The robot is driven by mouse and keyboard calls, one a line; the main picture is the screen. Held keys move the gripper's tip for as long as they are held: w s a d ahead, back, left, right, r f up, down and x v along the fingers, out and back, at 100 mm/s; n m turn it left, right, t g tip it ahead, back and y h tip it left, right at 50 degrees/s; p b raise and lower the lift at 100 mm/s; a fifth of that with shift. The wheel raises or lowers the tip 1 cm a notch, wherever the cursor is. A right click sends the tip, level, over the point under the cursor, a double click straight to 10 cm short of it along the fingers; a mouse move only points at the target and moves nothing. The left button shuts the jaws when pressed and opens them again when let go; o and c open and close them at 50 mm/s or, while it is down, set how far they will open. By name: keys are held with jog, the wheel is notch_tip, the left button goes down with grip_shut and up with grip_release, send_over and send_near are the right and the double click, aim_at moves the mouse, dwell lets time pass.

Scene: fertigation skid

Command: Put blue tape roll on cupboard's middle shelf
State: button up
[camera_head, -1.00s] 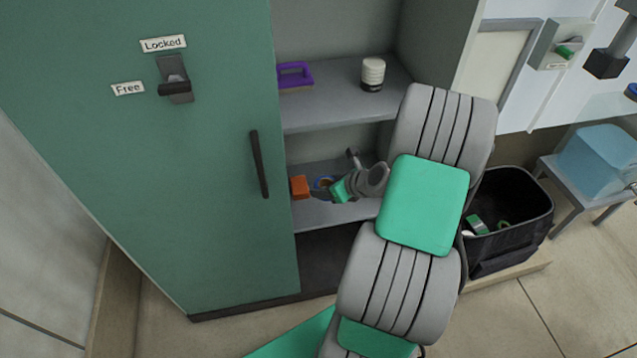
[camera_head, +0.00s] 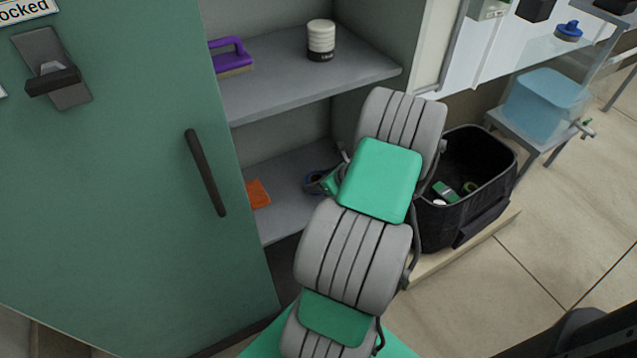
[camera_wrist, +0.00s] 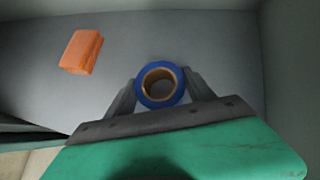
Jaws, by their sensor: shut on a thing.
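The blue tape roll (camera_wrist: 161,103) has a brown core. In the wrist view it sits between the two fingers of my gripper (camera_wrist: 160,80), which is shut on it. In the head view the tape roll (camera_head: 313,184) shows small and partly hidden by my gripper, inside the open cupboard (camera_head: 222,150). It is over the lower of the two shelves in view (camera_head: 285,170). I cannot tell whether it touches that shelf. The upper shelf in view (camera_head: 290,88) is above my gripper.
An orange block (camera_wrist: 82,52) lies on the same shelf, left of the tape roll. A purple-handled brush (camera_head: 232,55) and a white jar (camera_head: 320,40) stand on the upper shelf. The green door (camera_head: 120,180) is at left; a black bin (camera_head: 465,195) is at right.

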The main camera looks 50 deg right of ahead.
jog(key=shift+f, duration=0.15)
jog(key=shift+f, duration=0.15)
jog(key=o, duration=1.4)
jog(key=shift+s+d, duration=0.1)
jog(key=shift+r, duration=0.25)
jog(key=p+v, duration=0.4)
jog(key=v, duration=0.8)
